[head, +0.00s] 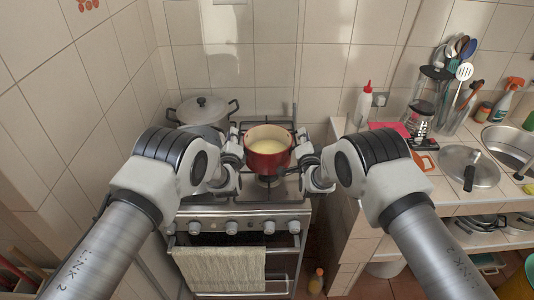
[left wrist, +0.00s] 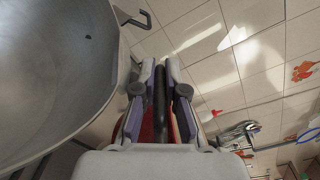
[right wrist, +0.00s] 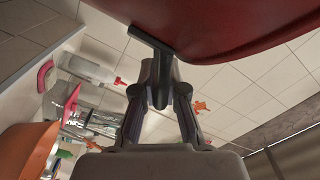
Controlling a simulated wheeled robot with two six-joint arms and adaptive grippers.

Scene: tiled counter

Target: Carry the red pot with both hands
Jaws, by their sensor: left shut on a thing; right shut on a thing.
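The red pot (head: 268,163) is over the front of the stove, roughly level, with a pale yellow filling inside. I cannot tell for sure whether its base touches the grate. My left gripper (head: 236,158) is at the pot's left side, shut on a dark handle (left wrist: 160,105). My right gripper (head: 312,166) is at the right side, shut on the other dark handle (right wrist: 150,40). The red pot's underside and wall (right wrist: 230,30) fill the top of the right wrist view. In the left wrist view, only a thin red part shows behind the fingers.
A lidded grey pot (head: 203,110) stands behind left on the stove (head: 250,215), close to my left gripper. A white bottle (head: 363,104), a utensil jar and a lid (head: 468,166) are on the tiled counter (head: 440,190) at right. A towel (head: 218,268) hangs on the oven.

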